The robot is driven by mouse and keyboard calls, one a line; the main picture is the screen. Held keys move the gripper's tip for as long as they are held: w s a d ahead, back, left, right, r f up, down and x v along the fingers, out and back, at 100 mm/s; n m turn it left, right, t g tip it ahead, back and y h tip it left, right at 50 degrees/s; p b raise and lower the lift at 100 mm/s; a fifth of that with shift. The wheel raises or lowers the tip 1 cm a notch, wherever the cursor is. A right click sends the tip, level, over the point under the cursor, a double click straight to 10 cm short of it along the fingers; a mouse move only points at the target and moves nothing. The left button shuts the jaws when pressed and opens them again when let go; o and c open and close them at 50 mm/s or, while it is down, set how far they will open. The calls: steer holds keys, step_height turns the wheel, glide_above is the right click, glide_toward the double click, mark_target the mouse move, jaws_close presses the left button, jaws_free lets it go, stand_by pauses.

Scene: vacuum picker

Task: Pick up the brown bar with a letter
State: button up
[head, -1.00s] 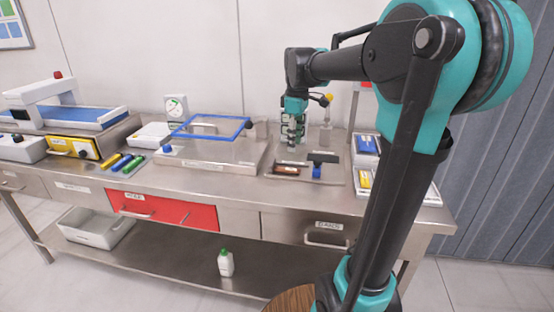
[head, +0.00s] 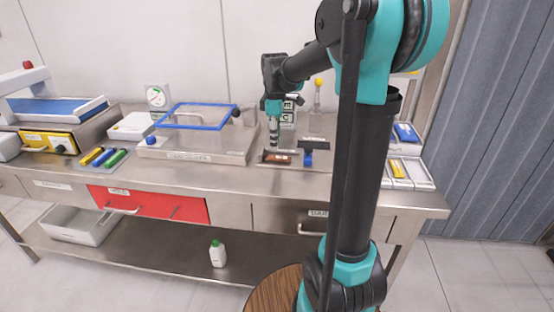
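The brown bar (head: 277,160) lies flat on a dark-edged tray (head: 316,165) on the steel bench, right of the steel box with the blue frame. A pale mark shows on it, too small to read as a letter. My gripper (head: 274,143) points down just above the bar, at its back edge. Whether it touches the bar I cannot tell. The fingers are small and seen from the side, so their opening is not clear.
A dark T-shaped piece with a blue base (head: 308,158) stands right beside the bar. Behind are a block with letters (head: 288,112) and a yellow-topped post (head: 318,95). The steel box (head: 200,145) is at left. White trays (head: 410,174) lie right of my arm.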

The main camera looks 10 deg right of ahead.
mark_target(276, 156)
steer(key=shift+f, duration=2.8)
jaws_close()
steer(key=shift+r, duration=0.1)
